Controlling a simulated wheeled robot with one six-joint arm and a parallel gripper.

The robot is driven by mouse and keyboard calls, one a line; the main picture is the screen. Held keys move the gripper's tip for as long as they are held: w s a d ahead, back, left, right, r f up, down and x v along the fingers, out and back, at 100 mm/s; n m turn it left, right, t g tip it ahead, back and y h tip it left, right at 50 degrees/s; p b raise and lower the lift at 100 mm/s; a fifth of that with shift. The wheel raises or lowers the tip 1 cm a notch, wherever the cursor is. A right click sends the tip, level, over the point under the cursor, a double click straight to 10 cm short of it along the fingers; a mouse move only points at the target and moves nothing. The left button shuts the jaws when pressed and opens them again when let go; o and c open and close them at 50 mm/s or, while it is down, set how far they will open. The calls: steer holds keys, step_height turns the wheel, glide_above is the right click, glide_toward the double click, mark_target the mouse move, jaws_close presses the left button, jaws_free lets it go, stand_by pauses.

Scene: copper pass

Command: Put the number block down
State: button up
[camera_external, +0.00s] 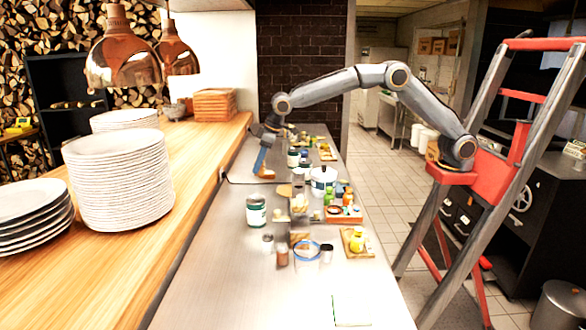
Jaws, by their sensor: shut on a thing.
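My arm reaches from the red frame at right over to the far left part of the steel counter (215,285). My gripper (263,158) points down close above the counter, near the wooden ledge. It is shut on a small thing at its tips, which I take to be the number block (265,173). The block looks orange-brown, and it is too small here to make out a number. I cannot tell whether its underside touches the counter.
Right of my gripper stand a green-labelled can (293,158) and a white pot (323,180). A larger can (256,210), jars and a red tray (343,220) crowd the counter's middle. Plate stacks (118,185) stand on the wooden ledge (205,150). The counter's near left is bare.

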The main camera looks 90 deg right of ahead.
steer(key=shift+s+a+f, duration=0.15)
steer(key=shift+s+a, duration=0.05)
steer(key=shift+a, duration=0.3)
steer(key=shift+s+a+f, duration=0.1)
steer(key=shift+s+a, duration=0.05)
steer(key=shift+a, duration=0.35)
step_height(320, 180, down, 5)
steer(key=shift+f+p, duration=0.15)
steer(key=shift+p, duration=0.85)
steer(key=shift+f+p, duration=0.65)
steer(key=shift+f, duration=1.45)
steer(key=shift+f, duration=0.15)
steer(key=o, duration=1)
steer(key=shift+o, duration=0.2)
